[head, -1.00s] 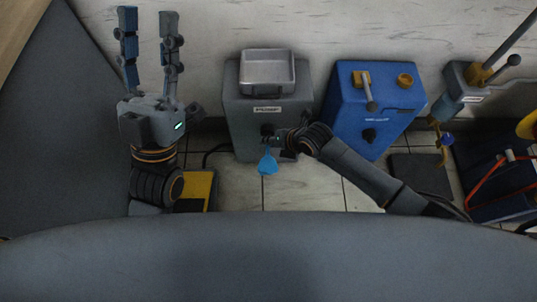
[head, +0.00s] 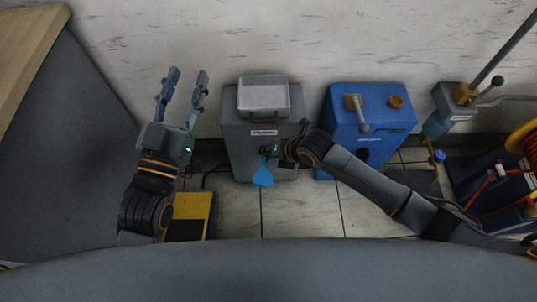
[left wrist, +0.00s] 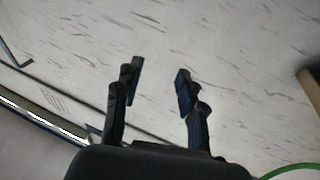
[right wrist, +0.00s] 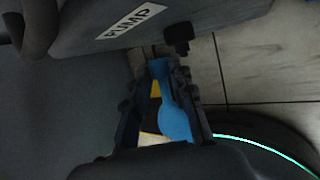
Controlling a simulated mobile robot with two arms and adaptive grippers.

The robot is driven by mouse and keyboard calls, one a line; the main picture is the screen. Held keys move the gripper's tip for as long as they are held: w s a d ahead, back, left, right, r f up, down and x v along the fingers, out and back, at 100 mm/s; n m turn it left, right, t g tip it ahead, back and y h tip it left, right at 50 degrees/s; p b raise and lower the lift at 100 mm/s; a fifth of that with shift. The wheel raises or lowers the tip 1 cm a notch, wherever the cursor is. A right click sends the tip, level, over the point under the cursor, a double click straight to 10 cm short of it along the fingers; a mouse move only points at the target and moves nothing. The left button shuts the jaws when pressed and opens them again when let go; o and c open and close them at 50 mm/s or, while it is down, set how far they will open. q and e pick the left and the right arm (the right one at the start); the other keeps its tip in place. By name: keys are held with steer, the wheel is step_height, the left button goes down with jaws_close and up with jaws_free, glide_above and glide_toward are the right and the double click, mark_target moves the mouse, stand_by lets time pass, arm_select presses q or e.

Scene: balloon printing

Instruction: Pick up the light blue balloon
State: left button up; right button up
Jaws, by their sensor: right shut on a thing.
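The light blue balloon (head: 263,176) hangs limp from my right gripper (head: 272,151), just in front of the grey pump box (head: 235,150). In the right wrist view the balloon (right wrist: 174,122) sits between the fingers of my right gripper (right wrist: 168,66), which is shut on it. A dark nozzle (right wrist: 180,36) on the pump shows beyond the fingertips, apart from the balloon. My left gripper (head: 189,76) is open and empty, raised at the left.
A silver box-like part (head: 264,97) sits on top of the pump. A blue machine (head: 340,125) with a lever stands to its right. A yellow and black object (head: 197,208) lies on the floor at left. Red and yellow coiled lines (head: 521,160) are at far right.

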arm_select(q)
steer(key=s+a+f+g+y+p, duration=0.1)
steer(key=s+a+f+g+p, duration=0.1)
steer(key=f+g, duration=0.4)
steer(key=s+a+f+g+y+p, duration=0.1)
steer(key=s+f+g+y, duration=0.15)
steer(key=f, duration=0.55)
steer(key=s+a+f+g+p, duration=0.2)
steer(key=s+g, duration=0.2)
steer(key=s, duration=0.2)
steer(key=s+a+f+g+y+p, duration=0.1)
steer(key=s+a+f+g+p, duration=0.1)
steer(key=s, duration=0.4)
steer(key=shift+a+f+n+g, duration=0.15)
steer(key=shift+f+n+g, duration=0.35)
steer(key=shift+g, duration=0.55)
arm_select(e)
step_height(320, 180, up, 21)
arm_select(q)
steer(key=shift+f, duration=0.1)
